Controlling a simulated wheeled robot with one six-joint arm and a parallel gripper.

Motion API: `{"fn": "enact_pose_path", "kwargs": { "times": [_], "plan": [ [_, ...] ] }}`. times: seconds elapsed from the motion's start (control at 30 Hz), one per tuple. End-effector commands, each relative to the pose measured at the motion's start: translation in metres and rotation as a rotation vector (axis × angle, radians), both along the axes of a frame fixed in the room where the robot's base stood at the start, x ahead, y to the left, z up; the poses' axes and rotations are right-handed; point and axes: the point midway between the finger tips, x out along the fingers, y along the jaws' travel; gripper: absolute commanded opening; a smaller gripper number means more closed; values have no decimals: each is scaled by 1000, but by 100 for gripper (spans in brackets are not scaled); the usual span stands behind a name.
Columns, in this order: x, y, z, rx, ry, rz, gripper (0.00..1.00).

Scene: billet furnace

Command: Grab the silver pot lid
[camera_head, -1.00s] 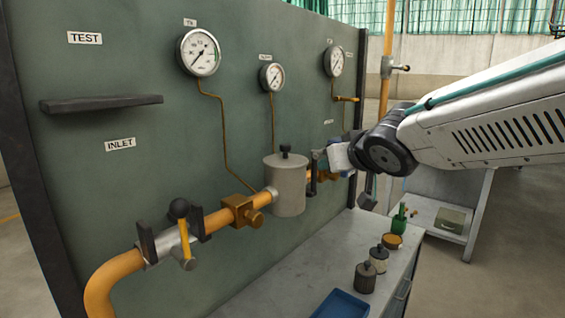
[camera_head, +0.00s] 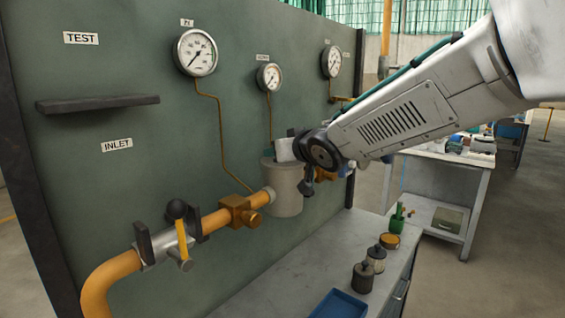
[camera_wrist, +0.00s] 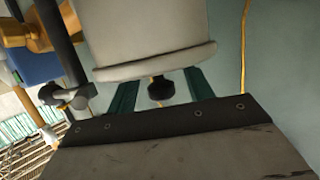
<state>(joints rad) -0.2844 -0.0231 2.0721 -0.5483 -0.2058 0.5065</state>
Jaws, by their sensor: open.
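The silver pot (camera_head: 284,192) sits in the pipe line in front of the green panel. Its lid (camera_wrist: 155,62) shows in the wrist view as a pale rim with a black knob (camera_wrist: 160,90) on it. My gripper (camera_wrist: 161,84) is open, with one green finger on each side of the knob and gaps between them. In the head view my gripper (camera_head: 271,152) is at the top of the pot and hides the knob and most of the lid.
The orange pipe (camera_head: 125,264) runs along the panel (camera_head: 130,190), with a black-knobbed yellow lever (camera_head: 181,232) to the left. Gauges (camera_head: 195,52) hang above. The bench (camera_head: 290,285) below holds small jars (camera_head: 364,277) and a blue tray (camera_head: 338,304).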

Motion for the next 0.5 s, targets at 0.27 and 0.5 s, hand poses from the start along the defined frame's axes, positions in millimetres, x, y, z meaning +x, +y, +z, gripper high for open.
{"fn": "enact_pose_path", "kwargs": {
  "times": [0.27, 0.5],
  "plan": [
    [0, 0, 0, -1, 0, 0, 24],
    [0, 0, 1, 0, -2, 0, 0]
  ]
}}
